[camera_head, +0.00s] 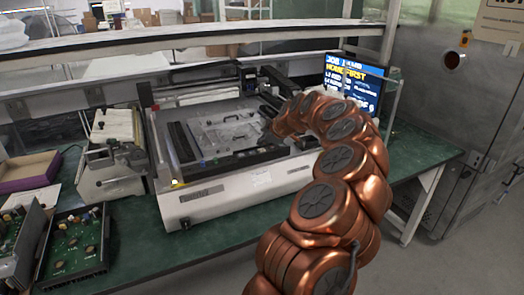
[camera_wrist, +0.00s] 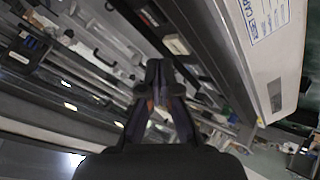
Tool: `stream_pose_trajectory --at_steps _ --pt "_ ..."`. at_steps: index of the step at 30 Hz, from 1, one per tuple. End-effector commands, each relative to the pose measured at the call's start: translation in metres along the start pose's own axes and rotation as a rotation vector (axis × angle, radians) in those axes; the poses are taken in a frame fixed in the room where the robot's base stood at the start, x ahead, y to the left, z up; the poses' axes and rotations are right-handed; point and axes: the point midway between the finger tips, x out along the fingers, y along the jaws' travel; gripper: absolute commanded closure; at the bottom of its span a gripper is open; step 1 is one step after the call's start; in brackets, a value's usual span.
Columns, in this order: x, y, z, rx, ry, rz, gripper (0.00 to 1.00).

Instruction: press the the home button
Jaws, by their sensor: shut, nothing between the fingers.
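A large white and grey benchtop machine (camera_head: 235,199) stands on the green bench, with a flat framed bed on top. I cannot make out which part of it is the home button. A small yellow-white spot (camera_head: 175,182) shows at its front left corner. My gripper (camera_head: 268,112) is over the right part of the machine's bed, partly hidden by my copper-coloured arm. In the wrist view my gripper (camera_wrist: 158,66) has its dark fingertips together with nothing between them, above the machine's bed and rails. The machine's white front panel (camera_wrist: 262,60) shows at upper right there.
A lit monitor (camera_head: 352,82) stands behind my arm at right. Open circuit-board boxes (camera_head: 75,245) and a smaller beige device (camera_head: 110,180) stand left of the machine. A shelf (camera_head: 190,38) crosses above the bench. A metal cabinet (camera_head: 470,110) stands far right.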

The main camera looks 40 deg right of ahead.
Motion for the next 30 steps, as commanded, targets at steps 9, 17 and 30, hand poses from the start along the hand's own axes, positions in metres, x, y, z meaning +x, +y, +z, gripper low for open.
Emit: stream_pose_trajectory --at_steps 9,17,30 --pt "0.0 0.0001 0.0 0.0 0.0 0.0 1.0" --pt "0.0006 -0.0005 0.0005 0.0 0.0 0.0 1.0" --pt "0.0067 -0.0052 0.0048 0.0 0.0 -0.001 1.0"
